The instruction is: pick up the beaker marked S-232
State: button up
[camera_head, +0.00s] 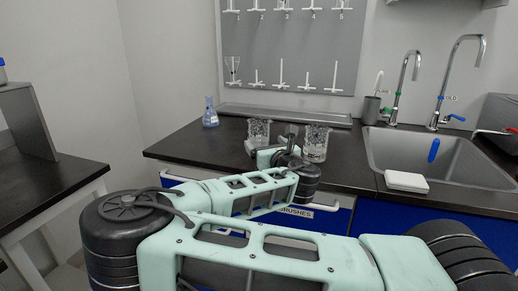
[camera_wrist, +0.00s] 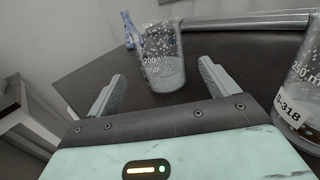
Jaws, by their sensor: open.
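Two clear glass beakers stand upright on the dark counter. The left beaker (camera_head: 258,130) also shows in the wrist view (camera_wrist: 163,48), with volume marks facing me; no S-232 label can be read on it. The right beaker (camera_head: 316,144) is at the right edge of the wrist view (camera_wrist: 302,90), with a white label ending in "-318". My gripper (camera_wrist: 162,72) is open and empty. Its fingers point at the left beaker, one to each side in the picture; I cannot tell whether the tips reach beside it. In the head view my arm partly hides the left beaker.
A blue flask (camera_head: 210,113) stands at the counter's back left. A sink (camera_head: 440,155) with taps is on the right, with a white block (camera_head: 406,181) at its front edge. A low grey tray (camera_head: 285,115) runs along the wall. The counter's left part is clear.

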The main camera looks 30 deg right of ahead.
aim_at(259, 135)
jog(key=shift+x, duration=3.6)
jog(key=shift+d+r, duration=0.1)
jog(key=c, duration=1.2)
